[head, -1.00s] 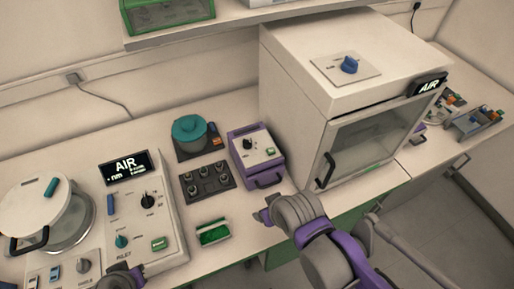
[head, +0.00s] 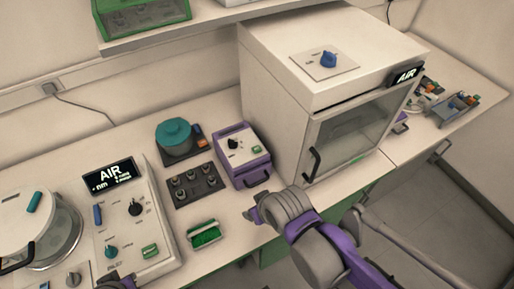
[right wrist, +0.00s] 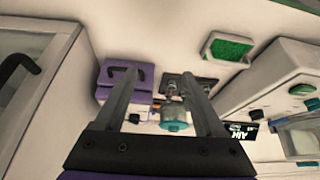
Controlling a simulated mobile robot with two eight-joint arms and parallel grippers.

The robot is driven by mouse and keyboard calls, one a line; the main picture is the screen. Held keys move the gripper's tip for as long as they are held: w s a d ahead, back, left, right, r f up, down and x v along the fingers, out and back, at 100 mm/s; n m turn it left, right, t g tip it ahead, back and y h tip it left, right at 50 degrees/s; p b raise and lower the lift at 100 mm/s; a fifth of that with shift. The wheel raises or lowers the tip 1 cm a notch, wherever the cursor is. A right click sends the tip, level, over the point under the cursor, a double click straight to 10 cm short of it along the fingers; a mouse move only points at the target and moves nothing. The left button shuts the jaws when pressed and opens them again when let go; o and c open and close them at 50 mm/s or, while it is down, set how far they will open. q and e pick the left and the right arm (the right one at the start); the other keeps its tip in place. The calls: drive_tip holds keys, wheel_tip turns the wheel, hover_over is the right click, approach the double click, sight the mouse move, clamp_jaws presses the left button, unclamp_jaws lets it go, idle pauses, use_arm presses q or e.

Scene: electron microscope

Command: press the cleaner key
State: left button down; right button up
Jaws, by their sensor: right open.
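The cleaner appears to be the purple box with a white top panel (head: 240,145); it has a black knob and a small green key (head: 256,149). The box also shows upside down in the right wrist view (right wrist: 120,82), beyond the fingers and to the left; its green key cannot be made out there. My right gripper (right wrist: 161,75) is open with nothing between its fingers. In the head view my right gripper (head: 252,214) is in front of the cleaner, apart from it. My left gripper (head: 116,281) shows only partly at the bottom edge, and its jaws are unclear.
A teal-lidded pot (head: 174,133) and a dark stub holder (head: 194,186) stand left of the cleaner. A green tray (head: 204,235) lies at the counter front. A white control console (head: 130,240) is at left. A large white glass-door chamber (head: 285,75) stands right of the cleaner.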

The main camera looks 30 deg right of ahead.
clamp_jaws()
idle(1.5)
